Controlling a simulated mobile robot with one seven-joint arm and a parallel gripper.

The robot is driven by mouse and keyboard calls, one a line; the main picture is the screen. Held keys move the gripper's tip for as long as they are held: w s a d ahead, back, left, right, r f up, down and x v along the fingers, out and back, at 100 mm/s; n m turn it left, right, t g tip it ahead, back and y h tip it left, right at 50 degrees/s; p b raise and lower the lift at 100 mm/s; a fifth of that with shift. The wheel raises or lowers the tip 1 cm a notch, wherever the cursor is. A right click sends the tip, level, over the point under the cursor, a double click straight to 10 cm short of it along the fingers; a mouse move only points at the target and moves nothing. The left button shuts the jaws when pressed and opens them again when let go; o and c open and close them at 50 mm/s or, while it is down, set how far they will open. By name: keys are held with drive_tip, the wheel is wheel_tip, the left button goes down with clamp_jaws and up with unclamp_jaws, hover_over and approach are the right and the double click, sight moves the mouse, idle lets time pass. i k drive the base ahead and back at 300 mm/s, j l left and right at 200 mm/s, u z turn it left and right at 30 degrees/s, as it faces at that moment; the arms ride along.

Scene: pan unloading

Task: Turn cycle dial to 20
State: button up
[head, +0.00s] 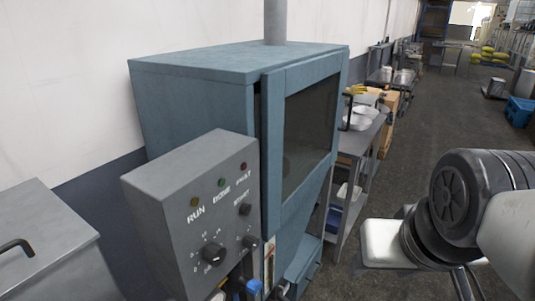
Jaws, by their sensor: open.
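A grey control box (190,215) is fixed to the front of a blue-green cabinet machine. A black dial (213,253) sits low on its face, ringed by small white scale marks. Its numbers and exact pointer setting are too small to read surely. Two smaller black knobs, a lower one (249,241) and an upper one (244,209), sit to its right. My arm shows at the right, apart from the panel. My gripper cannot be made out in the head view.
The cabinet machine (230,62) has a dark-windowed door standing slightly off its frame. Blue-handled items (253,287) sit below the panel. A grey bin (40,235) stands at left. A steel table (358,140) with pans is behind. The aisle floor (440,110) is mostly clear.

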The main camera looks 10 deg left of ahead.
sight(214, 254)
drive_tip(key=u, duration=0.9)
